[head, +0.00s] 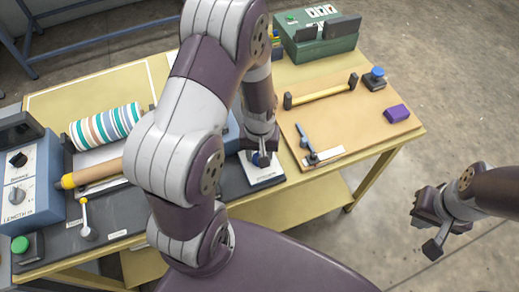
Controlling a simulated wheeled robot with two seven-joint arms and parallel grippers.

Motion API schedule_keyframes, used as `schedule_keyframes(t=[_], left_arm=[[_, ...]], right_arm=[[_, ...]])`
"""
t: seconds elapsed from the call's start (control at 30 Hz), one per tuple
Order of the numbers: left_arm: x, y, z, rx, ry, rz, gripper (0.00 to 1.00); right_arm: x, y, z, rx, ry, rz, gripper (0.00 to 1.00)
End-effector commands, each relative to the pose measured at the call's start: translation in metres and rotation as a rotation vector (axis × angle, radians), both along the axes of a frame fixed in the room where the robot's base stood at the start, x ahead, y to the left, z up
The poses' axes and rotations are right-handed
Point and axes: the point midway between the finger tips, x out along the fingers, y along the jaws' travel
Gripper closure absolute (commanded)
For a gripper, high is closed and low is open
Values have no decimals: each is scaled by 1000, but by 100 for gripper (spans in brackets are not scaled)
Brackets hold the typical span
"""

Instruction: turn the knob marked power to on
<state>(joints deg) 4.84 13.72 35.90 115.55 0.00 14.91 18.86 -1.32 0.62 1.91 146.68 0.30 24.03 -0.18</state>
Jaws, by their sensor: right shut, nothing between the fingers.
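My left arm crosses the middle of the view and its gripper (262,158) points down over a white plate (266,179) at the right end of the machine. A dark blue part, perhaps a knob, shows at the fingers on this plate. The fingers hide most of it, and I cannot tell whether they touch it or are shut. No marking reading power is legible. My right gripper (431,246) is shut and empty, in the air over the floor, right of the table.
My left arm hides the machine's middle.

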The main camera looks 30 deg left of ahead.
Motion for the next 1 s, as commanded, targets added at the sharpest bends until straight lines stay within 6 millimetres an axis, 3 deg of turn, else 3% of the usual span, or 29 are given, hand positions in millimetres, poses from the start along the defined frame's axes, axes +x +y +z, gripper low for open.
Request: schedule_keyframes(t=[0.5,1.0], left_arm=[[1,0,2,1,-4,-431,87],[2,0,1,1,-6,-604,87]], right_arm=[[0,0,21,0,0,0,100],[0,0,26,0,0,0,100]])
